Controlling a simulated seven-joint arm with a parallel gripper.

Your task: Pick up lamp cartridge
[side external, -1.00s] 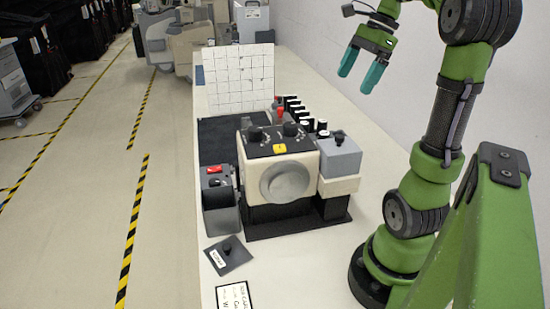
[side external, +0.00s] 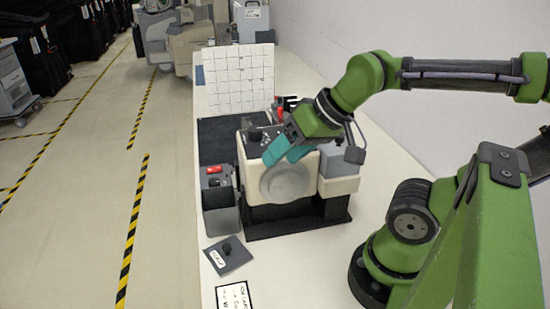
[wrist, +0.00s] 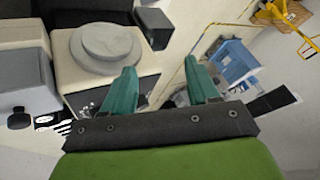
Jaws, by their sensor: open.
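No part is legibly marked as the lamp cartridge. The likeliest is a grey box with a black knob on the right of the cream machine (side external: 250,175); this grey box (side external: 342,165) is partly covered by my wrist. It also shows at the left edge of the wrist view (wrist: 22,90). My gripper (side external: 283,156) is open, its teal fingers in front of and over the upper front of the machine, left of the grey box. In the wrist view my gripper (wrist: 160,70) has nothing between its fingers. The machine's round grey disc (wrist: 106,45) lies beyond the left finger.
A dark grey bin (side external: 221,216) stands left of the machine, with a red item above it. A dark plate with a knob (side external: 228,254) and a labelled card (side external: 235,295) lie in front. A white gridded panel (side external: 240,80) stands behind. The right front tabletop is clear.

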